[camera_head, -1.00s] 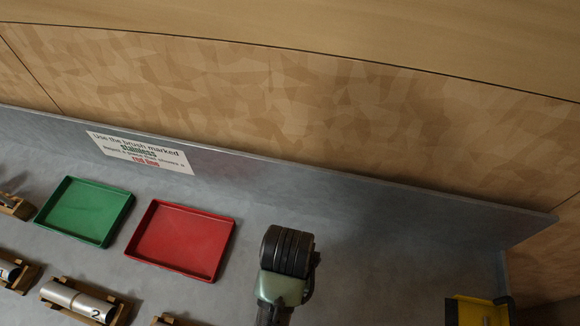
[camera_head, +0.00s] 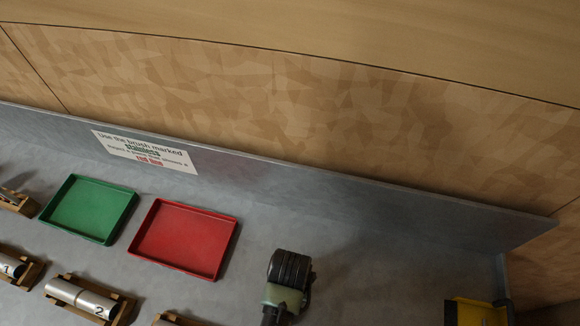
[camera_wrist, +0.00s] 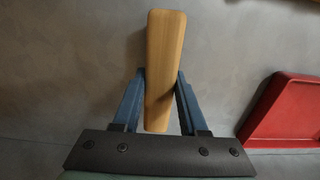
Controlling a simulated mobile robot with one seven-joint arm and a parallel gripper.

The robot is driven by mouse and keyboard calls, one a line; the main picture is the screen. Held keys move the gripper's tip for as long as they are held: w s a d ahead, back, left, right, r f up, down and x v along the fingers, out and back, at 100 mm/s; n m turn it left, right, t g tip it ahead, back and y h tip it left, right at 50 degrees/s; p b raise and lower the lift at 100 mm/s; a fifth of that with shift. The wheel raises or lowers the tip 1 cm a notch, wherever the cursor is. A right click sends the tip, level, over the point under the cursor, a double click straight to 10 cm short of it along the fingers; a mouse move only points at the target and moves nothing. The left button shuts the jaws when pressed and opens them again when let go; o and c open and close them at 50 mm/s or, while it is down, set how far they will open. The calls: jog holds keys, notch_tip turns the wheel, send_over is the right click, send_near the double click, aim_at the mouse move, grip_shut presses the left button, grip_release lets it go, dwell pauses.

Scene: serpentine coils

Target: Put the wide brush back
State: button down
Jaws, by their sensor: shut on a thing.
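In the wrist view, my gripper (camera_wrist: 161,74) has its two blue fingers closed on a pale wooden piece (camera_wrist: 166,38). The piece is long and flat-faced and stretches out beyond the fingertips. It looks like the wooden body of the brush; no bristles or marking show, so its width type cannot be read. In the head view my arm's dark end is at the lower middle, right of the red tray, and the fingers and the held piece are hidden there.
A red tray (camera_head: 184,240) and a green tray (camera_head: 89,210) lie on the grey bench. Wooden cradles with metal tubes, one marked 2 (camera_head: 82,297), stand at lower left. A sign (camera_head: 145,152) is on the back rim. A yellow object (camera_head: 476,313) is at lower right.

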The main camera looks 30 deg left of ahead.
jog(key=shift+c, duration=2.2)
grip_release()
jog(key=shift+f, duration=0.1)
notch_tip(320, 180, up, 12)
